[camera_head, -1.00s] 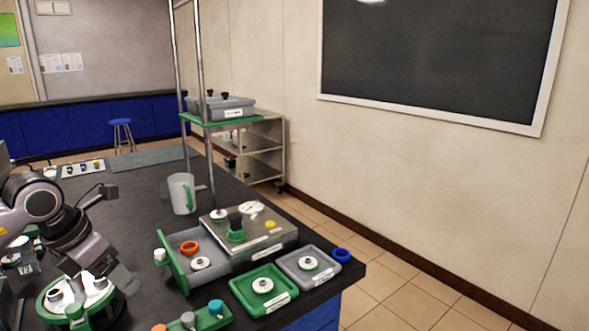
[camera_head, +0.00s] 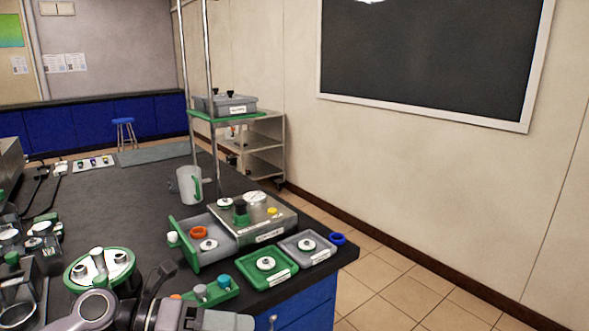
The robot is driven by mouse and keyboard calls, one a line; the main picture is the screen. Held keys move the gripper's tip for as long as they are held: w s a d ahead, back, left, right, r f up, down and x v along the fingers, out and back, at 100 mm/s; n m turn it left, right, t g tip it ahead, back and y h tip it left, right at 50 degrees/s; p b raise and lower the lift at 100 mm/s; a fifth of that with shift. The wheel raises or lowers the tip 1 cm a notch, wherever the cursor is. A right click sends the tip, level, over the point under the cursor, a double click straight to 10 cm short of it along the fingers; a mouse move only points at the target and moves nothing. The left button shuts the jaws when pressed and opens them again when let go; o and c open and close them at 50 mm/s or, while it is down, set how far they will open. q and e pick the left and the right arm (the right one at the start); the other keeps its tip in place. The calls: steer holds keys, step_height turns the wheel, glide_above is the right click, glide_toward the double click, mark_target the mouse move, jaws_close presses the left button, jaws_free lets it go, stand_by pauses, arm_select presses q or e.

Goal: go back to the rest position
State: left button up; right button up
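My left arm crosses the bottom edge of the head view. Its gripper (camera_head: 228,320) is low in the picture, in front of the bench's near edge and below the small green rack (camera_head: 216,294). It is partly cut off, and I cannot see whether its fingers are apart or hold anything. My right gripper is not in view.
A round green-rimmed holder (camera_head: 128,259) stands just beyond my arm. Grey and green trays (camera_head: 284,275), a steel box (camera_head: 283,221) and a jug (camera_head: 189,184) stand on the bench to the right. Glassware crowds the left. Tiled floor (camera_head: 400,305) is open at right.

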arm_select(q)
steer(key=s+a+f+m+t+y, duration=0.2)
steer(key=s+a+f+m+y, duration=0.1)
steer(key=f+m, duration=0.5)
steer(key=s+a+f+m+t+y, duration=0.3)
steer(key=s+f+m, duration=0.5)
steer(key=m, duration=0.7)
steer(key=s+a+f+m+t+y, duration=0.2)
steer(key=s+a+f+m+y, duration=0.2)
steer(key=f+m, duration=0.5)
steer(key=shift+s+a+f+m+t+y+p, duration=0.15)
steer(key=shift+s+f+m+t+y+p, duration=0.2)
steer(key=shift+s+m+y, duration=0.6)
steer(key=shift+w+m, duration=0.25)
